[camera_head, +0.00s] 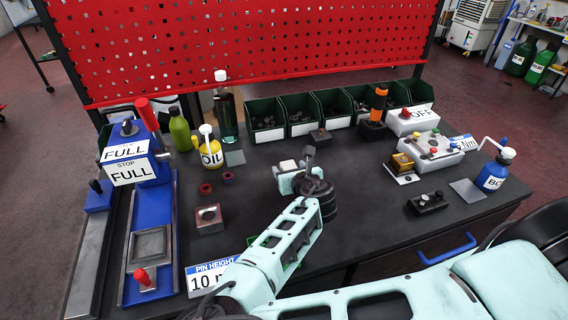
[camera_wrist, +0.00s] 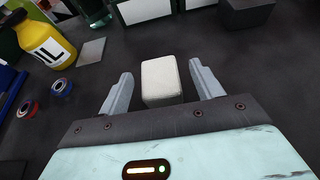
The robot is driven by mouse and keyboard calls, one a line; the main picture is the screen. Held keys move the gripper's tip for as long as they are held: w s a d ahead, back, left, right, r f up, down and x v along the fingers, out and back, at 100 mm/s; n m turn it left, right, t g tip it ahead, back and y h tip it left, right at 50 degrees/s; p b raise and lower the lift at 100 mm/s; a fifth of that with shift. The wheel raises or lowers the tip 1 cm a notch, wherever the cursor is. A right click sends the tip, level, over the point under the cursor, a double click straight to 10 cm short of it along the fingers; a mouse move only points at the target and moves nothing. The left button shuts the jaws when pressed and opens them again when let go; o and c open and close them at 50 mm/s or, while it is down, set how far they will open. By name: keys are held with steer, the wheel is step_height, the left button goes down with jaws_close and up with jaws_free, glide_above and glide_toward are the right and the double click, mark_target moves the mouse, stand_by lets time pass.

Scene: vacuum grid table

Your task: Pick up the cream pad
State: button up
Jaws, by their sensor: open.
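The cream pad (camera_wrist: 161,80) is a small pale block with rounded edges on the dark table top. In the wrist view it lies between the two grey fingers of my gripper (camera_wrist: 160,85), with a gap on each side. My gripper is open and does not appear to touch it. In the head view the pad (camera_head: 288,165) is a small pale patch at the far side of my gripper (camera_head: 290,172), partly hidden by it.
A yellow oil bottle (camera_head: 210,150) and two small rings stand to the left. Dark green bins (camera_head: 266,120) line the back below a red pegboard (camera_head: 250,40). A small dark block (camera_head: 320,136) lies behind and right of the pad.

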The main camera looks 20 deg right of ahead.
steer(key=shift+w, duration=0.2)
steer(key=c, duration=1.1)
steer(key=shift+o, duration=0.2)
